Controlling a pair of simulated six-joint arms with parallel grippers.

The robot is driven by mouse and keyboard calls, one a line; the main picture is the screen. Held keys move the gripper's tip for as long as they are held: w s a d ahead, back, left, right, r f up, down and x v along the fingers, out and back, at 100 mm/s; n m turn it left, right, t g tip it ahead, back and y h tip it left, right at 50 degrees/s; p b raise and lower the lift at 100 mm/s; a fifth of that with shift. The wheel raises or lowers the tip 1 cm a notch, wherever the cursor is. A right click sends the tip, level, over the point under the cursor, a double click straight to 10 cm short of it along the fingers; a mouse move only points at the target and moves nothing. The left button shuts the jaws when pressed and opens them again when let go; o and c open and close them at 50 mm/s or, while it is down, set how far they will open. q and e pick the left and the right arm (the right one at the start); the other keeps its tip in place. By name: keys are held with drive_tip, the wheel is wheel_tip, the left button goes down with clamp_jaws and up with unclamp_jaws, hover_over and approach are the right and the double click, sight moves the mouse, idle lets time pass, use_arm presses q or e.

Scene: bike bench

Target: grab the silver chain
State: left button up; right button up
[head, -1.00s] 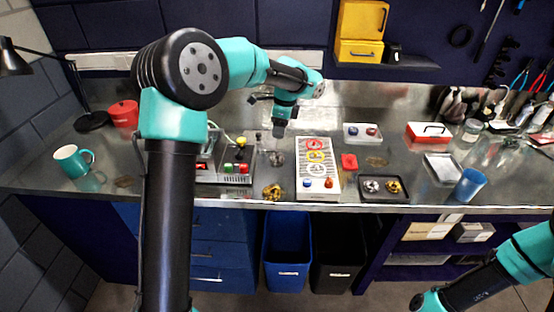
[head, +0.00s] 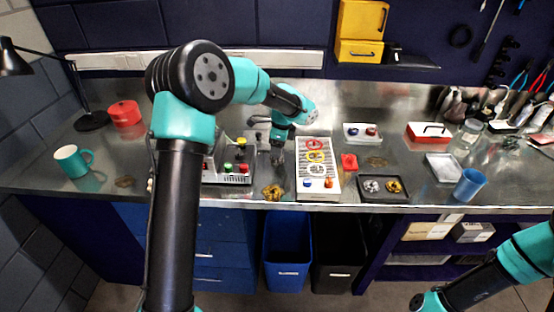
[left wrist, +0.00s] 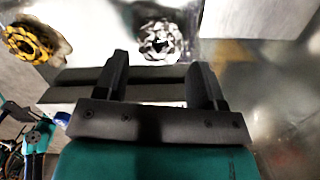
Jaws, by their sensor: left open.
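The silver chain (left wrist: 160,41) lies coiled on the metal bench in the left wrist view, just beyond and between my fingertips. My left gripper (left wrist: 161,70) is open and empty, its two dark fingers apart. In the head view my left gripper (head: 278,157) points down at the bench, left of the white panel, and largely hides the silver chain. A gold chain (left wrist: 30,42) lies to the left in the left wrist view; in the head view this gold chain (head: 272,192) lies near the front edge. My right gripper is not in view.
A control box (head: 228,173) stands close on the left and a white panel with coloured rings (head: 303,168) close on the right. A black tray (head: 384,198) holds silver and gold pieces. A teal mug (head: 70,160) stands far left.

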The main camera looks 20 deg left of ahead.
use_arm(q)
wheel_tip(320, 180, down, 4)
drive_tip(key=shift+a+f, duration=0.15)
idle(0.5)
drive_tip(key=c, duration=0.6)
